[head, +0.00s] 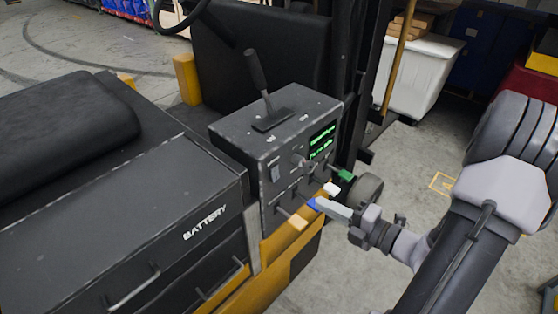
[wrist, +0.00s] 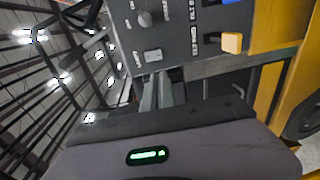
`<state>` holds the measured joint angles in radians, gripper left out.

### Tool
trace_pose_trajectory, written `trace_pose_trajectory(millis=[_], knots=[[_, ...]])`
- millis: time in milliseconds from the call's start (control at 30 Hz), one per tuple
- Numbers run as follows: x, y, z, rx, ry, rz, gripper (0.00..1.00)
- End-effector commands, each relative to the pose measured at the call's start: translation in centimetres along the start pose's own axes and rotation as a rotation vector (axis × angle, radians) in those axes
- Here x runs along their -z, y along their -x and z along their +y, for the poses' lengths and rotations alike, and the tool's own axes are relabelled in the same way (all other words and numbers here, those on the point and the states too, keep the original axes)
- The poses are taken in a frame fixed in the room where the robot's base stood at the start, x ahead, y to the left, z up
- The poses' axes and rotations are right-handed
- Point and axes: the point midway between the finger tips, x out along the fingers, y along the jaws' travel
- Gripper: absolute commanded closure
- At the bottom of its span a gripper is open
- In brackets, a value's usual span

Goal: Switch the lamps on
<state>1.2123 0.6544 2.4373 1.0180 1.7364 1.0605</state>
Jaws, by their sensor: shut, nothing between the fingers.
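The grey control box (head: 240,138) of a forklift carries a small rocker switch (head: 275,173) and a round knob (head: 298,160) on its front panel. A rocker (wrist: 153,55) and a dark knob (wrist: 146,19) also show in the wrist view. The panel labels are too small to read, so I cannot tell which control works the lamps. No lamp shows clearly. My gripper (head: 322,205) is shut and empty in front of the panel, low and to the right of the rocker, close to the blue lever end. In the wrist view, its fingers (wrist: 163,92) point toward the panel just below the rocker.
Levers with orange (head: 299,222), blue (head: 312,204), white (head: 331,189) and green (head: 345,175) ends stick out below a lit green display (head: 322,141). A black lever (head: 259,82) stands on top. The battery cover (head: 110,215) lies left.

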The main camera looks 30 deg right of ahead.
Motion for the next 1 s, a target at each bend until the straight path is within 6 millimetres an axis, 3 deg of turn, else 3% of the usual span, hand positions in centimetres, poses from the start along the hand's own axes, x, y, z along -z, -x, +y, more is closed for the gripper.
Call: trace_pose_trajectory(millis=[333, 467, 1000], knots=[[-0.6, 0.3, -0.3, -0.006, -0.034, -0.026, 1.00], [-0.5, -0.5, -0.4, -0.006, -0.032, -0.023, 1.00], [-0.6, -11.5, -0.5, -0.006, -0.029, -0.019, 1.00]])
